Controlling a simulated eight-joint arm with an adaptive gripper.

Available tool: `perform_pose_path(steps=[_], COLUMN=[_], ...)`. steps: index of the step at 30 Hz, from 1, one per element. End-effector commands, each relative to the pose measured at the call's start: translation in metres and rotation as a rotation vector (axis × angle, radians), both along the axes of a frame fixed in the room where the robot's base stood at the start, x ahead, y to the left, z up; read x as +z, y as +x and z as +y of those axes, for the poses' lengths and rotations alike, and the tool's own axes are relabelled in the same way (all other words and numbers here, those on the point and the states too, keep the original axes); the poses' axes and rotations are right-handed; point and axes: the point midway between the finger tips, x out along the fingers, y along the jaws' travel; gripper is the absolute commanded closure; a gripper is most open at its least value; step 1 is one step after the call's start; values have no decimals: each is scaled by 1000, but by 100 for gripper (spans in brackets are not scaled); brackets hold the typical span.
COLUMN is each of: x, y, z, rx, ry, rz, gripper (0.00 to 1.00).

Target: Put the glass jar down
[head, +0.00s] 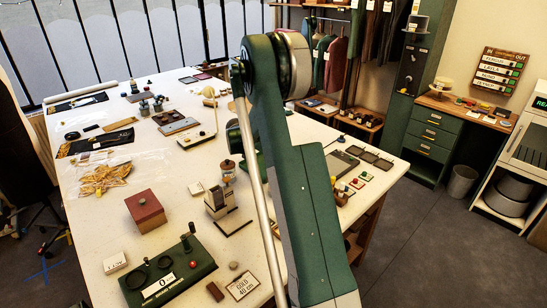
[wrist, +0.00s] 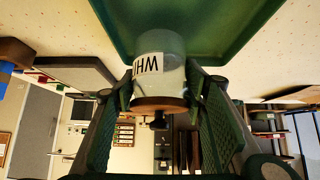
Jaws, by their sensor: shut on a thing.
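The glass jar (wrist: 162,50) shows in the wrist view, which sees the room upside down. It has a white label with dark letters and a brown lid (wrist: 158,103) with a dark knob. My gripper (wrist: 160,85) is shut on the jar, one finger on each side. The jar's base end overlaps a green tray (wrist: 225,30) with a raised rim. I cannot tell whether the base touches the tray. In the head view my arm hides the gripper and the held jar.
In the head view, the pale table (head: 90,215) holds a red box (head: 146,211), a green device (head: 168,270) with dials, and a small wooden-topped apparatus (head: 222,200) near my arm. Dark trays (head: 341,162) lie right of my arm.

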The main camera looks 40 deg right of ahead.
Motion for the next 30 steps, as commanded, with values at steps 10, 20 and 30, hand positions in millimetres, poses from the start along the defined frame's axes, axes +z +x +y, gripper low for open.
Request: perform_pose_path(steps=[10, 20, 30], x=[-24, -26, -27], y=[0, 0, 0], z=[0, 0, 0], rx=[0, 0, 0], ry=[-1, -1, 0], rz=[0, 0, 0], gripper=[81, 81, 43])
